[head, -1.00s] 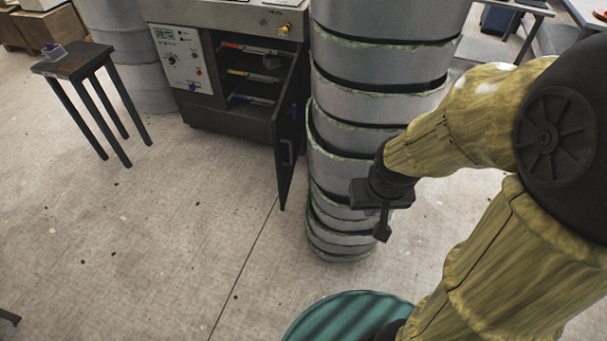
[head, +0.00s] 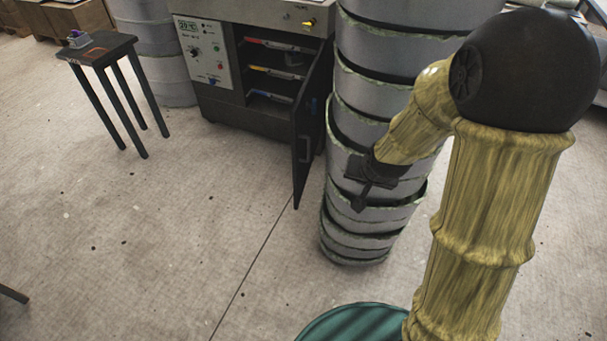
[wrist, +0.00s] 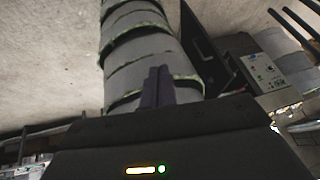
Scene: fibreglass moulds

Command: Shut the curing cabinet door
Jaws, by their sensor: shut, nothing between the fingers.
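The curing cabinet (head: 262,122) stands at the top middle of the head view, with a control panel (head: 204,55) at its left. Its dark door (head: 303,145) stands wide open, swung out toward me on its right side, with a handle on its face. Shelves with coloured-edged trays show inside. In the wrist view the door (wrist: 200,45) is a dark panel right of the ring stack. My gripper (head: 360,204) is shut and empty, in front of the ring stack and right of the door, apart from it. Its closed fingers (wrist: 157,85) also show in the wrist view.
A tall stack of grey rings (head: 353,220) stands close to the right of the door, behind my gripper. A small dark stool (head: 98,58) stands at the left. A green round top (head: 350,325) is at the bottom. The floor before the cabinet is clear.

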